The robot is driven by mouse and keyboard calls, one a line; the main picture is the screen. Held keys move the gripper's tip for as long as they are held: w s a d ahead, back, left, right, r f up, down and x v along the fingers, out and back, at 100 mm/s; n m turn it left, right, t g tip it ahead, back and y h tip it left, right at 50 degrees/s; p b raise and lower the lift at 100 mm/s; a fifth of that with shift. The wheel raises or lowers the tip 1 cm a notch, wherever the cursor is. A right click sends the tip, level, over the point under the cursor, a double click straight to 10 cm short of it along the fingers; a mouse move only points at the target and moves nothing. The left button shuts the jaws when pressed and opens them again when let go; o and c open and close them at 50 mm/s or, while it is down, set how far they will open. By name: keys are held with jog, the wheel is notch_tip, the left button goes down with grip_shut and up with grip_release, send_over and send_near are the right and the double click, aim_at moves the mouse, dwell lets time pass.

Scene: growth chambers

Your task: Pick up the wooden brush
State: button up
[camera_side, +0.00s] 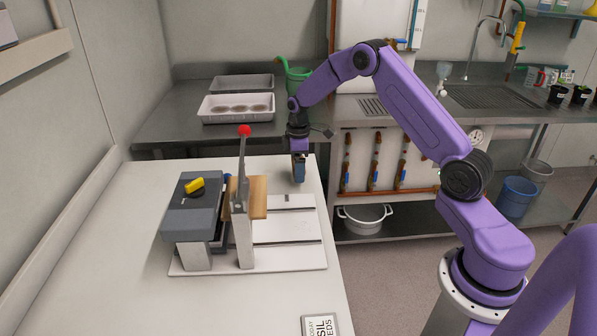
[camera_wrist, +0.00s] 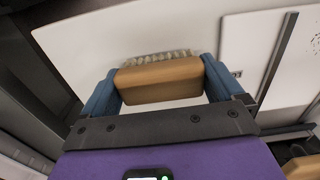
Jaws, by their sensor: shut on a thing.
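The wooden brush (camera_wrist: 160,80) is a tan wooden block with pale bristles along its far edge. In the wrist view it sits between the two blue fingers of my gripper (camera_wrist: 160,85), which are shut on it at both ends. In the side view my gripper (camera_side: 299,172) points down over the far right part of the white table. There the brush is mostly hidden by the fingers, and I cannot tell how far it is above the table.
A grey press-like device (camera_side: 192,215) with a red-knobbed lever (camera_side: 244,132) and a wooden block stands on a white base plate (camera_side: 290,262), left of my gripper. White trays (camera_side: 215,118) and a green watering can (camera_side: 290,72) stand on the steel bench behind. The table's front left is clear.

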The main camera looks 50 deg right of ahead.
jog(key=s+a+r, duration=0.3)
jog(key=s+r, duration=0.7)
jog(key=s, duration=0.3)
jog(key=shift+s+a+r, duration=0.2)
jog(key=shift+s, duration=0.1)
